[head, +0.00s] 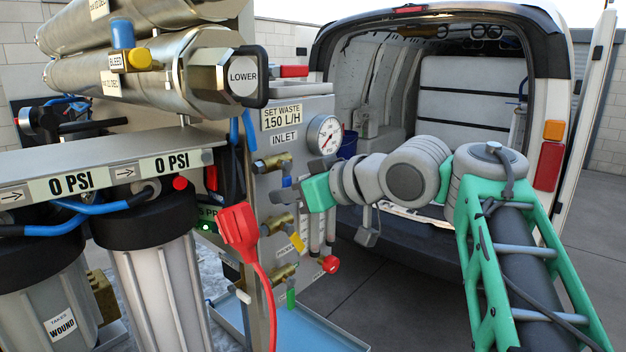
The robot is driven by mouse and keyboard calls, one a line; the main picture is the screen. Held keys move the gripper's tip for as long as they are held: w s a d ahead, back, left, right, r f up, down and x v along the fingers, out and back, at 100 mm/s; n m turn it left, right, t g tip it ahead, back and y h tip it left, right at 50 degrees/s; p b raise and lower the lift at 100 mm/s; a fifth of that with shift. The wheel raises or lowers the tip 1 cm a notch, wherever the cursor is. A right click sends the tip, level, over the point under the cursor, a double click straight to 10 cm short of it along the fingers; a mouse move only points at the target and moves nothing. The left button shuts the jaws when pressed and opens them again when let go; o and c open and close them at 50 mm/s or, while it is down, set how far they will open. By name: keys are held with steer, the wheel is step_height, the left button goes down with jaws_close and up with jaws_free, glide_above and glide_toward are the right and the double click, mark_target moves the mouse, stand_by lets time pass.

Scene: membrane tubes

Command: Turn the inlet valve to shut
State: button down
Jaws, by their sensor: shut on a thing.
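The panel (257,260) carries an INLET label (285,138), with the brass inlet valve (270,163) below it. A small blue handle piece (287,182) shows under the valve's brass body. My gripper (294,185) reaches in from the right, its tips at this blue handle, and is shut on it. The fingertips are small here and partly hidden by the green wrist housing, so the handle's exact angle is hard to tell.
Below are another brass valve with a yellow handle (297,241) and a red knob (329,264). A pressure gauge (325,134) sits just above my wrist. A red plug (239,226) with a cable hangs at the panel's left. An open van (465,90) stands behind.

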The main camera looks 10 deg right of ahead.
steer(key=shift+s+a+f, duration=0.1)
steer(key=shift+s+a, duration=0.05)
stand_by(0.4)
steer(key=c, duration=1.4)
jaws_free()
steer(key=shift+o, duration=0.2)
